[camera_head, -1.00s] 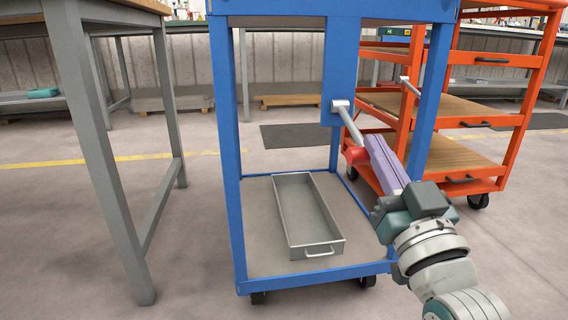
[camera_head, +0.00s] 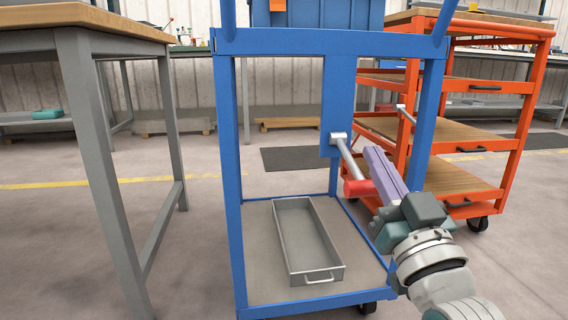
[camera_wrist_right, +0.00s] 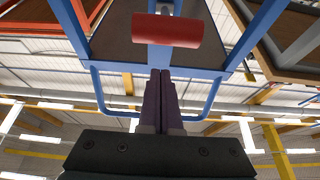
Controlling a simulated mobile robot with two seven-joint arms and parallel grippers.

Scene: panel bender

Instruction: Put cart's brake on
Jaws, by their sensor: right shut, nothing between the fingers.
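The blue cart (camera_head: 229,165) stands in the middle of the head view. Its brake lever, a metal rod (camera_head: 348,160) with a red handle (camera_head: 359,188), slants down from a bracket on the blue upright plate (camera_head: 337,95). My right gripper (camera_head: 373,153), with purple fingers, is shut and empty. Its fingers are beside the lever, to the right of the rod, with the tips above the red handle in the picture. In the right wrist view the red handle (camera_wrist_right: 166,30) lies past the fingertips (camera_wrist_right: 160,73), with a gap showing between them. My left gripper is out of view.
A grey metal tray (camera_head: 290,245) lies on the cart's lower shelf. An orange shelf cart (camera_head: 520,120) stands close on the right. A grey-legged workbench (camera_head: 95,150) stands on the left. Open floor lies in front.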

